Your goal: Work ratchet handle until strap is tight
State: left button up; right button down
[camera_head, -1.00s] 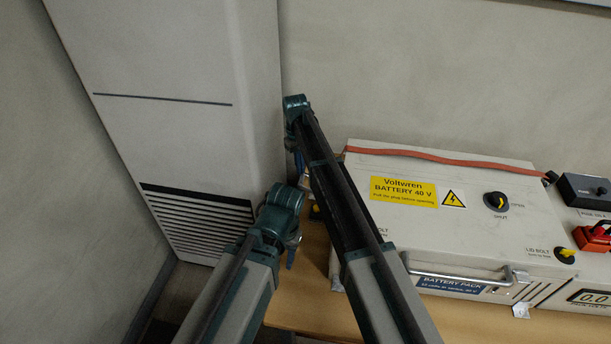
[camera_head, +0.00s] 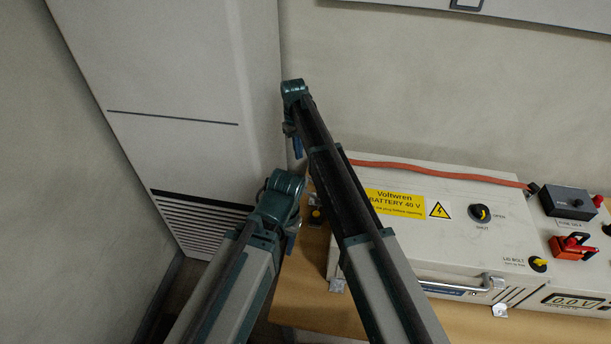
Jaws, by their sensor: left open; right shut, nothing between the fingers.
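An orange-red strap or cable (camera_head: 440,172) runs along the back of the white battery box (camera_head: 455,215). Its right end meets a dark fitting, and its left end is hidden behind my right arm. I cannot make out a ratchet handle. My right gripper (camera_head: 297,147) hangs left of the box, in front of the pale cabinet edge. It is shut and empty, mostly hidden by its wrist. My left gripper (camera_head: 291,243) is lower and nearer, also left of the box. It is open, with its fingers largely hidden by the wrist. Neither gripper visibly touches the strap.
A tall pale cabinet (camera_head: 190,80) with a vent stands left of the wooden table (camera_head: 315,290). A yellow-and-black knob (camera_head: 317,215) shows beside my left wrist. A dark control box (camera_head: 567,201) and a red connector (camera_head: 568,247) are at right. A metal handle (camera_head: 462,286) fronts the box.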

pick_arm(q)
notch_tip(320, 180, up, 3)
jog(key=shift+r+p, duration=0.15)
jog(key=shift+p, duration=0.9)
pick_arm(e)
notch_tip(320, 180, up, 3)
jog(key=shift+w+a+r, duration=0.1)
jog(key=shift+w+r, duration=0.05)
jog(key=s+f+b, duration=0.1)
jog(key=s+d+f+b, duration=0.1)
jog(key=f+b, duration=0.1)
jog(key=s+d+f+b, duration=0.1)
jog(key=f+b, duration=0.1)
jog(key=shift+s, duration=0.1)
pick_arm(q)
notch_tip(320, 180, down, 5)
jog(key=shift+r, duration=0.1)
pick_arm(e)
jog(key=shift+r, duration=0.1)
